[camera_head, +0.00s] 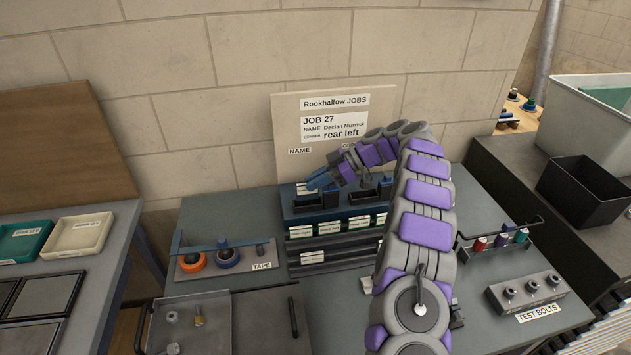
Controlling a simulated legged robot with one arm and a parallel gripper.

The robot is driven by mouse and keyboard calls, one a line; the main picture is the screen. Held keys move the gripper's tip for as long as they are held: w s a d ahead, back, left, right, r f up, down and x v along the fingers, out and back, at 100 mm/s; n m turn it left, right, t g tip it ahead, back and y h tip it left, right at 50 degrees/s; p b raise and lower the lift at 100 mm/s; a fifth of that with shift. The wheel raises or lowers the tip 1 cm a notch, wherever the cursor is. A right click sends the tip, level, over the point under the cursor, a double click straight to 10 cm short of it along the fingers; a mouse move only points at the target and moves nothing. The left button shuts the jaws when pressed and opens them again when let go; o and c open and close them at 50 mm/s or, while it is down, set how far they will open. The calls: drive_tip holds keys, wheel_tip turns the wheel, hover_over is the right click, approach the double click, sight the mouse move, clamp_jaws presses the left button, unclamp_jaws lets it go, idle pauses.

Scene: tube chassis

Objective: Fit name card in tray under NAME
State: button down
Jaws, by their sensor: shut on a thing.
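My gripper (319,181) has blue fingers and reaches left, over the left part of a blue tray rack (298,215). It is shut on a small pale card (303,188) at its fingertips, which I take to be the name card; its text is too small to read. The NAME label (299,151) is on the board above and slightly left of the fingers. Dark slots of the rack show right of the gripper. I cannot tell whether the card touches the tray under NAME.
The job board (334,101) reads JOB 27, rear left; my arm hides its right part. Labelled card rows (330,228) are below the rack. Tape rolls (227,257) stand left, a TEST BOLTS block (527,291) and spools (501,240) right. A black bin (582,190) is farther right.

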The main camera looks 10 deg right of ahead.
drive_tip(key=shift+f, duration=0.6)
drive_tip(key=shift+f, duration=0.35)
drive_tip(key=shift+r, duration=0.1)
drive_tip(key=shift+r, duration=0.85)
drive_tip(key=c, duration=1.1)
unclamp_jaws()
drive_tip(key=shift+o, duration=0.2)
drive_tip(key=shift+d, duration=0.1)
